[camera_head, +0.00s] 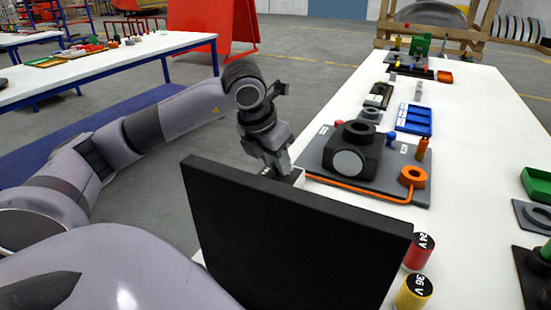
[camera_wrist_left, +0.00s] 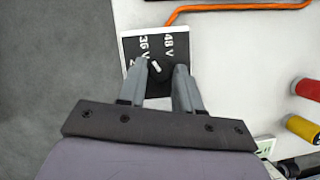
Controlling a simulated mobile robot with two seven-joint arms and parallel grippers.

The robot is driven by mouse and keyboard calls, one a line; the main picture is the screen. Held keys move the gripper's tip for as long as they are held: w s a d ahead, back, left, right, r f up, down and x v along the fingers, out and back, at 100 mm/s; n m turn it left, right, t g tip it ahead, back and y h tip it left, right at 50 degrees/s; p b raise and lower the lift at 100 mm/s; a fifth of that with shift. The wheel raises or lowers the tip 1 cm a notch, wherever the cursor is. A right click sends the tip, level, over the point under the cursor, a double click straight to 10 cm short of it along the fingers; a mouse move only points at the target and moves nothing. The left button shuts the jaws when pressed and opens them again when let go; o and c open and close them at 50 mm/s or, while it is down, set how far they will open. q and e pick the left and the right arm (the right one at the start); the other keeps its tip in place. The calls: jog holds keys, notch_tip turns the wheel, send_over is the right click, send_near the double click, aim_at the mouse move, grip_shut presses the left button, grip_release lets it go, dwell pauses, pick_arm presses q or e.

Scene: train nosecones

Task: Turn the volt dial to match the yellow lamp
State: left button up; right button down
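The volt dial (camera_wrist_left: 158,78) is a black knob with a short white mark on a black-and-white panel (camera_wrist_left: 126,42). The labels "36 V" and "48 V" show above it; another label at the left is partly covered. The white mark slants toward the upper left in the left wrist view. My left gripper (camera_wrist_left: 160,68) is over the dial, with its fingers apart on either side; I cannot tell whether they touch it. The yellow lamp (camera_head: 413,292), marked "36 V", also shows in the left wrist view (camera_wrist_left: 303,128). My right gripper is out of view.
A red "24 V" cylinder (camera_head: 419,252) stands beside the yellow one. An orange cable (camera_head: 360,189) runs to a grey board (camera_head: 418,198) with a black housing (camera_head: 353,150). A black panel (camera_head: 290,235) blocks the near view. The white table (camera_head: 475,135) has free room at centre right.

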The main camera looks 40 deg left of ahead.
pick_arm(q)
jog(key=shift+o, duration=1.3)
jog(key=v, duration=0.7)
jog(key=shift+s, duration=0.1)
